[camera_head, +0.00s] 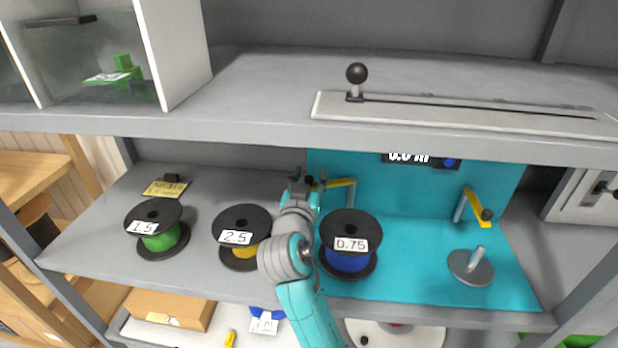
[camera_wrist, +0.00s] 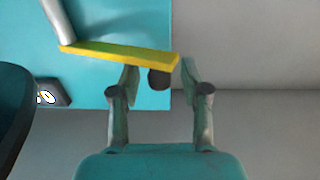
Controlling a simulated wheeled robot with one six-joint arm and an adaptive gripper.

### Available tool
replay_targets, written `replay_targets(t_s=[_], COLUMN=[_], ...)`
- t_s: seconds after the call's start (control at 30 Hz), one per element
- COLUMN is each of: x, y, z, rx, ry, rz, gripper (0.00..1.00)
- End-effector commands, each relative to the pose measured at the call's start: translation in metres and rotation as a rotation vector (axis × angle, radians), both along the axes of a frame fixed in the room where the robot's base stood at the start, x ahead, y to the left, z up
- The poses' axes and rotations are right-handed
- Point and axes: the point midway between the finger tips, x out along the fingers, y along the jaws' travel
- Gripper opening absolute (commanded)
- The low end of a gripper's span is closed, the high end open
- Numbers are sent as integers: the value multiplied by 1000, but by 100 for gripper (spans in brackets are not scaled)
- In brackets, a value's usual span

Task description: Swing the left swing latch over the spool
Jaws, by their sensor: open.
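The left swing latch is a yellow bar (camera_head: 341,183) on a grey post behind the spool. In the head view it points left, away from the spool's top. In the wrist view the bar (camera_wrist: 112,53) ends near a black knob (camera_wrist: 159,80), which lies between my two fingers. My gripper (camera_head: 307,183) is open around the knob; whether a finger touches it I cannot tell. The spool (camera_head: 348,262) has black flanges, blue cable and a 0.75 label. It sits upright on the turquoise panel, and its dark flange (camera_wrist: 14,120) shows at the wrist view's left edge.
A second yellow latch (camera_head: 476,207) stands at right behind an empty disc with a peg (camera_head: 471,267). Spools labelled 2.5 (camera_head: 240,222) and 1.5 (camera_head: 154,218) stand left of my arm. A shelf with a slotted rail (camera_head: 460,113) runs overhead.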

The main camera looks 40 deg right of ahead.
Motion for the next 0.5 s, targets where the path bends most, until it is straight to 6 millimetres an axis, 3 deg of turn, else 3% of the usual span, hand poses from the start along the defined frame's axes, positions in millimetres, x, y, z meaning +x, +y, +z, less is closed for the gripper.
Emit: replay_targets(t_s=[0.2,0.4,0.5], x=[0,0,0], y=[0,0,0], z=[0,0,0], rx=[0,0,0], ry=[0,0,0], rz=[0,0,0], gripper=[46,0,0])
